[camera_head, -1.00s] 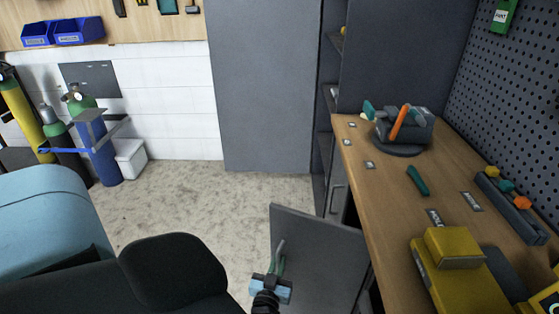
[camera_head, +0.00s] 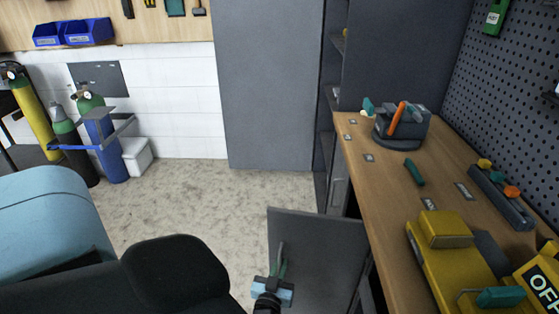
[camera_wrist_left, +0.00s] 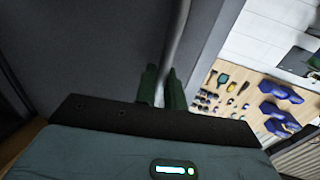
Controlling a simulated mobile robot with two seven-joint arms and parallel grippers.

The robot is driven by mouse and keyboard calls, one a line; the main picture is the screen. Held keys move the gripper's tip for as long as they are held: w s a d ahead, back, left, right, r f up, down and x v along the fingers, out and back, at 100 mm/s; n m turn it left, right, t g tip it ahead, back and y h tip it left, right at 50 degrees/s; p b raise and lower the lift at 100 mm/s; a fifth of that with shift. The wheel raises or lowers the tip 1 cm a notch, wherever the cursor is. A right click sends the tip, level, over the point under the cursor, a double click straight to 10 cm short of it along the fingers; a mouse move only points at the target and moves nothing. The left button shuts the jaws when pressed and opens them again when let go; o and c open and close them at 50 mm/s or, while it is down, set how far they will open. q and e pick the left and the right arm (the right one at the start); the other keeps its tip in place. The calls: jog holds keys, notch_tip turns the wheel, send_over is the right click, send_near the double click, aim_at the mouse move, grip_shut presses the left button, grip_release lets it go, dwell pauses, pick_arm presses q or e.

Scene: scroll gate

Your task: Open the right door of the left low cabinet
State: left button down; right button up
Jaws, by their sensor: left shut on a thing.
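The grey cabinet door (camera_head: 322,262) stands swung open into the aisle, below the front edge of the wooden workbench. Its vertical metal handle (camera_head: 282,252) is on the face turned toward my left gripper (camera_head: 279,270). The gripper's dark green fingers are shut on the handle. In the left wrist view the handle (camera_wrist_left: 178,50) runs up from between the two fingers (camera_wrist_left: 161,88), with the grey door behind it. The inside of the cabinet is mostly hidden by the door and the bench top. My right gripper is not in view.
The workbench (camera_head: 385,190) holds a vise (camera_head: 402,125), a yellow case (camera_head: 440,250) and small tools. Another low cabinet door with a handle (camera_head: 338,192) is farther along. A tall grey cabinet (camera_head: 268,80) stands behind. Open concrete floor (camera_head: 190,205) lies left of the door.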

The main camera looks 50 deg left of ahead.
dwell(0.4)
pick_arm(q)
jog(key=c, duration=1.6)
grip_release()
jog(key=shift+c, duration=0.2)
jog(key=shift+s, duration=0.1)
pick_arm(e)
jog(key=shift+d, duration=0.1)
